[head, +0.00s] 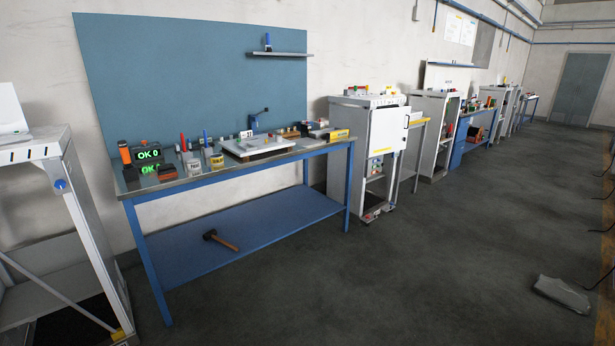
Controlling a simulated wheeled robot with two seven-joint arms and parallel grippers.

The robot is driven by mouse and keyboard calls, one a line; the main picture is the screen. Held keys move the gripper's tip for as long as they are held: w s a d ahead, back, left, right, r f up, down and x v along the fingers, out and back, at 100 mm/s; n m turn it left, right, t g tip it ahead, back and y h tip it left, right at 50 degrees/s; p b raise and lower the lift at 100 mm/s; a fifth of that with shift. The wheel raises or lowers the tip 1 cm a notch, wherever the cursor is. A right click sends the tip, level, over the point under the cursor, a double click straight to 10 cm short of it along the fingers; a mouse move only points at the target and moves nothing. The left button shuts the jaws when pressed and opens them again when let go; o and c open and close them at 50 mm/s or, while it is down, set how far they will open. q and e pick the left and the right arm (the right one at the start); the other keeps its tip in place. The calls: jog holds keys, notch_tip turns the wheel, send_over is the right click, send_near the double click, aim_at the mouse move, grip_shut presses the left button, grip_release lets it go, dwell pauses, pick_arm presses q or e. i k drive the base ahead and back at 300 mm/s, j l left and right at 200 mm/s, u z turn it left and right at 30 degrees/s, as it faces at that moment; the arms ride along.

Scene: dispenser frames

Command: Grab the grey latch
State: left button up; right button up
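I cannot pick out a grey latch with certainty in the head view; at this distance small parts are too small to tell. A white dispenser frame (336,160) stands right of the blue workbench, with a white door panel (387,131) on its front. A dark handle shows at the door panel's right edge. Neither of my grippers is in view.
The blue workbench (240,182) carries a green-lit display (149,154), several tools and a white tray (258,149). A hammer (221,241) lies on its lower shelf. More frames and benches line the wall. A grey flat object (562,294) lies on the otherwise open floor.

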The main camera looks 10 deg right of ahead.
aim_at(317, 126)
jog(key=i+l+z, duration=0.25)
jog(key=i+z, duration=0.55)
jog(key=i, duration=0.25)
jog(key=i+z, duration=0.4)
jog(key=i, duration=0.15)
